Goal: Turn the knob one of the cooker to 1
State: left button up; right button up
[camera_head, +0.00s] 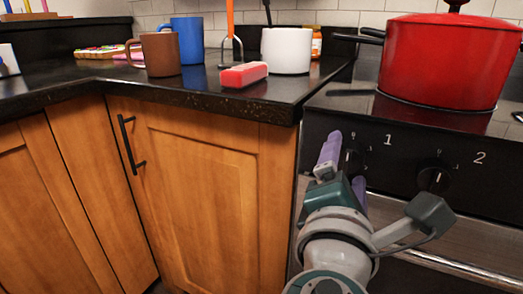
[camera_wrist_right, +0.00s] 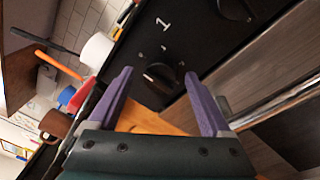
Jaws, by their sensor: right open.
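Knob one (camera_head: 354,158) is a black round knob on the cooker's dark front panel, beside the white number 1. It is partly hidden by my right gripper in the head view. In the right wrist view, knob one (camera_wrist_right: 160,79) shows between and beyond the two purple fingers. My right gripper (camera_head: 346,160) is open in front of knob one, with its fingers to either side; it also shows in the wrist view (camera_wrist_right: 160,74). I cannot tell whether a finger touches the knob. My left gripper is in neither view.
Knob two (camera_head: 435,177) is right of knob one. A red pot (camera_head: 440,60) stands on the cooker. The counter left of it holds a white mug (camera_head: 286,51), a red-and-white block (camera_head: 243,75), a brown mug (camera_head: 160,55) and a blue mug (camera_head: 188,40). Wooden cabinets (camera_head: 205,190) stand below.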

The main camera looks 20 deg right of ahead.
jog(key=shift+c, duration=0.4)
grip_shut()
jog(key=shift+f, duration=0.1)
jog(key=m+b, duration=0.2)
jog(key=b, duration=0.1)
jog(key=shift+f+m, duration=0.2)
jog(key=shift+m, duration=0.1)
jog(key=m+b, duration=0.4)
jog(key=m+h+b, duration=0.1)
jog(key=m+b, duration=0.4)
jog(key=shift+h, duration=0.3)
jog(key=shift+r+m+b, duration=0.15)
jog(key=shift+m+b, duration=0.15)
jog(key=shift+m, duration=0.1)
